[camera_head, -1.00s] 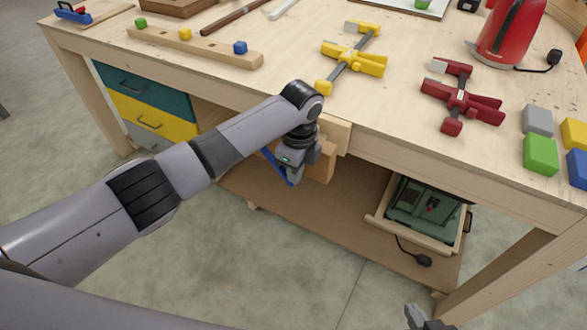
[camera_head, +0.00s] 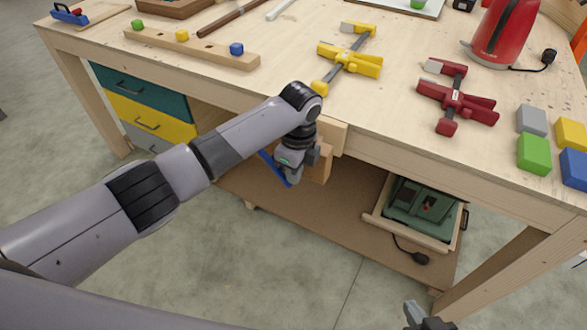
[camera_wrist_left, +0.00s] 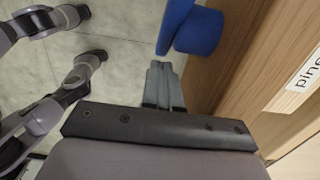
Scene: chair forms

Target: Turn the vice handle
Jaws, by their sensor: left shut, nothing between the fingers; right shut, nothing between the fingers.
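The vice is a wooden block (camera_head: 333,136) on the bench's front edge, partly hidden by my left arm. Its blue handle (camera_head: 274,168) is a slanted bar beside my left gripper (camera_head: 293,170). In the left wrist view the blue handle (camera_wrist_left: 172,22) has a bar and a round hub (camera_wrist_left: 200,32). There my left gripper (camera_wrist_left: 164,66) is shut and empty, its fingertips close to the bar's lower end; I cannot tell if they touch. My right gripper (camera_head: 413,312) shows only in part at the bottom edge of the head view, shut and empty.
The workbench (camera_head: 290,60) carries a yellow clamp (camera_head: 348,60), a red clamp (camera_head: 456,98), a red kettle (camera_head: 500,35) and coloured blocks (camera_head: 533,153). Below are drawers (camera_head: 150,122), a lower shelf (camera_head: 330,225) and an open box with a green tool (camera_head: 420,203). The floor in front is clear.

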